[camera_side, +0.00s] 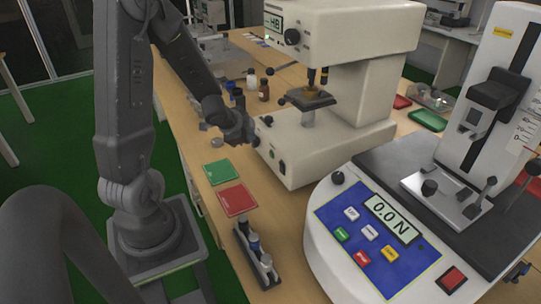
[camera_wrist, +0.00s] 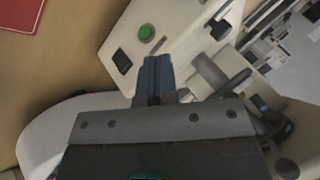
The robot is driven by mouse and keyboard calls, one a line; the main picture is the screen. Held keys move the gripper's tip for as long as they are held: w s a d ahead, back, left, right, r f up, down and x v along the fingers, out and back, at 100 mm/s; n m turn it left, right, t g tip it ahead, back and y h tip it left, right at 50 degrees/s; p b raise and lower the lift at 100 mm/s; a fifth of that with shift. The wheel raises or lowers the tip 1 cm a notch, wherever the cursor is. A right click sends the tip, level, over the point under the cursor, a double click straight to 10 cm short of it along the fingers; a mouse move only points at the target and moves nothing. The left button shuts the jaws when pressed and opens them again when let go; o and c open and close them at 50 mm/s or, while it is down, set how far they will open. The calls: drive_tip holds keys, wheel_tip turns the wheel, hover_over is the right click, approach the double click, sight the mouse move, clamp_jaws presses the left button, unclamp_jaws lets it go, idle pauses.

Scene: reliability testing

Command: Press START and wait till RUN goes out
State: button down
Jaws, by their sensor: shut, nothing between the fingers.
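A white hardness tester (camera_side: 330,150) with an "HB" display (camera_side: 273,22) stands on the bench. A round green button (camera_wrist: 146,33), with no label I can read, sits on its base front, beside a black rocker switch (camera_wrist: 122,61). The green button also shows small in the side view (camera_side: 282,167). My gripper (camera_side: 252,140) is shut and empty at the tester's front left. In the wrist view its closed fingertips (camera_wrist: 157,61) are just below the green button in the picture, apart from it. I cannot make out a RUN lamp.
A white force tester (camera_side: 335,270) with a "0.0 N" display (camera_side: 392,215) and coloured keys stands at the front right. A green pad (camera_side: 219,171) and a red pad (camera_side: 236,199) lie on the bench, with a dark rack (camera_side: 257,262) below. Small bottles (camera_side: 264,90) stand behind my gripper.

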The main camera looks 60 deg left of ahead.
sight(271, 155)
drive_tip(key=s+f+h, duration=0.1)
drive_tip(key=f, duration=0.2)
drive_tip(key=s+f+m+h, duration=0.1)
drive_tip(key=s+f, duration=0.1)
drive_tip(key=f, duration=0.1)
drive_tip(key=s+a+f+m+t+h, duration=0.1)
drive_tip(key=f, duration=0.2)
drive_tip(key=shift+s+f+h, duration=0.25)
drive_tip(key=shift+s+h, duration=0.15)
drive_tip(key=shift+s+d+f+m+t+h, duration=0.15)
drive_tip(key=shift+s+f+m+t+h, duration=0.15)
drive_tip(key=shift+f, duration=0.05)
drive_tip(key=shift+w, duration=4.45)
drive_tip(key=shift+w, duration=0.4)
